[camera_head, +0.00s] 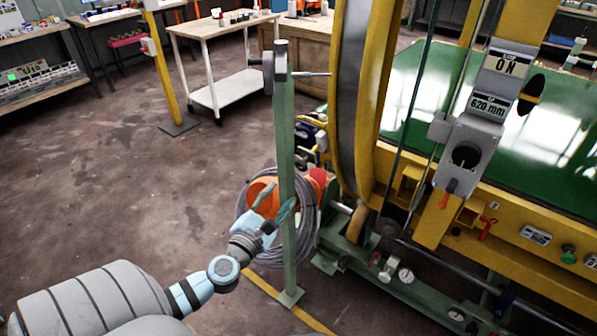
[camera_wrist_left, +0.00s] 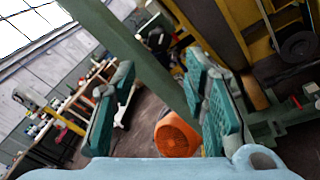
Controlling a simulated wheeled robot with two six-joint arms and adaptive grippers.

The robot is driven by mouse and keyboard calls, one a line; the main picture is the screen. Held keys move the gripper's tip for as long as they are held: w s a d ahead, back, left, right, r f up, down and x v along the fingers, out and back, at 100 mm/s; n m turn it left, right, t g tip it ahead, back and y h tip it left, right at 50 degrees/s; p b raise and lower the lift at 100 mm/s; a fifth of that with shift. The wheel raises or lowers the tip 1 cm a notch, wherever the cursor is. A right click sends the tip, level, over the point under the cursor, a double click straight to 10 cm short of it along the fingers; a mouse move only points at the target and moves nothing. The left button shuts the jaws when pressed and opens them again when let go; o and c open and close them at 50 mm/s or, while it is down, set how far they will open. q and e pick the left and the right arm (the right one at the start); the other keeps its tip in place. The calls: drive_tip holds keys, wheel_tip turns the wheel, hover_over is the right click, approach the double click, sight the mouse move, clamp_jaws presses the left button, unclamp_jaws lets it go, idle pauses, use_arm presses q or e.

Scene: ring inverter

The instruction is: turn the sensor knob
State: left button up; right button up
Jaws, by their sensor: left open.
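A green upright post (camera_head: 288,180) stands left of the big yellow ring. Near its top are a small dark round knob-like part (camera_head: 268,74) on the left side and a thin rod pointing at the ring; I cannot tell for sure that this is the sensor knob. My left gripper (camera_head: 272,208) is low beside the post, well below that part, and empty. In the left wrist view its teal fingers (camera_wrist_left: 160,85) are spread apart, and the green post (camera_wrist_left: 145,60) crosses slantwise beyond them. I cannot tell whether they touch it. My right gripper is out of view.
The yellow ring (camera_head: 362,100) and its green machine base with gauges fill the right. A panel marked ON and 620 mm (camera_head: 485,106) hangs there. A grey cable coil (camera_head: 306,222) and orange object (camera_head: 262,190) sit behind the gripper. The floor at left is clear.

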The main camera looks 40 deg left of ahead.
sight(301, 169)
use_arm(q)
drive_tip(key=x, duration=1.2)
drive_tip(key=shift+c, duration=0.2)
drive_tip(key=c, duration=0.8)
drive_tip(key=shift+c, duration=0.2)
drive_tip(key=shift+b, duration=0.4)
drive_tip(key=m+y+b, duration=0.1)
drive_tip(key=m, duration=0.1)
drive_tip(key=m+t+y+b, duration=0.1)
drive_tip(key=m, duration=0.1)
drive_tip(key=shift+w+d+f+b, duration=0.1)
drive_tip(key=shift+f+b, duration=0.2)
drive_tip(key=shift+f, duration=0.05)
drive_tip(key=m+t+b, duration=0.1)
drive_tip(key=m+b, duration=0.1)
drive_tip(key=m, duration=0.2)
drive_tip(key=shift+f+m+y+b, duration=0.1)
drive_tip(key=shift+m+y+b, duration=0.2)
drive_tip(key=shift+y+b, duration=0.1)
